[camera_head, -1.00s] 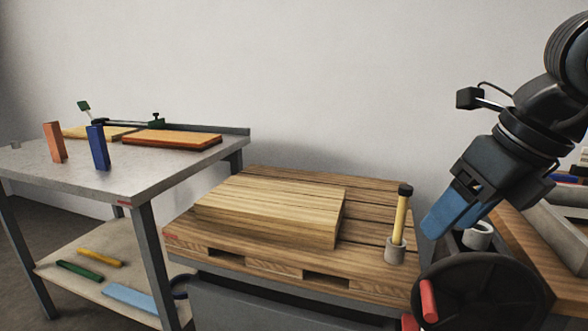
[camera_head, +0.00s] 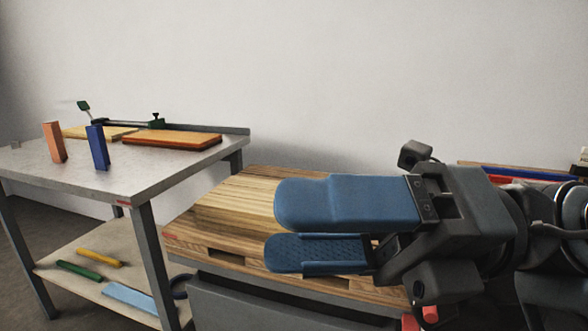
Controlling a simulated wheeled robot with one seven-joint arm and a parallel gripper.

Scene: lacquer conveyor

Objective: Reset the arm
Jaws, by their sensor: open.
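My gripper (camera_head: 270,228) is at the right of the head view, with its two blue fingers pointing left. The fingers are apart and nothing shows between them. It is in front of a stack of wooden boards (camera_head: 230,207) on a pallet-like wooden top (camera_head: 190,238) and hides much of both. I cannot tell how far above the boards the fingers are. My arm reaches in from the right edge.
A metal table (camera_head: 100,180) stands at the left, bearing an orange block (camera_head: 54,142), a blue block (camera_head: 98,147) and an orange-brown board (camera_head: 172,138). Its lower shelf (camera_head: 75,284) holds a green bar, a yellow bar and a light blue piece. A red handle (camera_head: 430,314) shows below my gripper.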

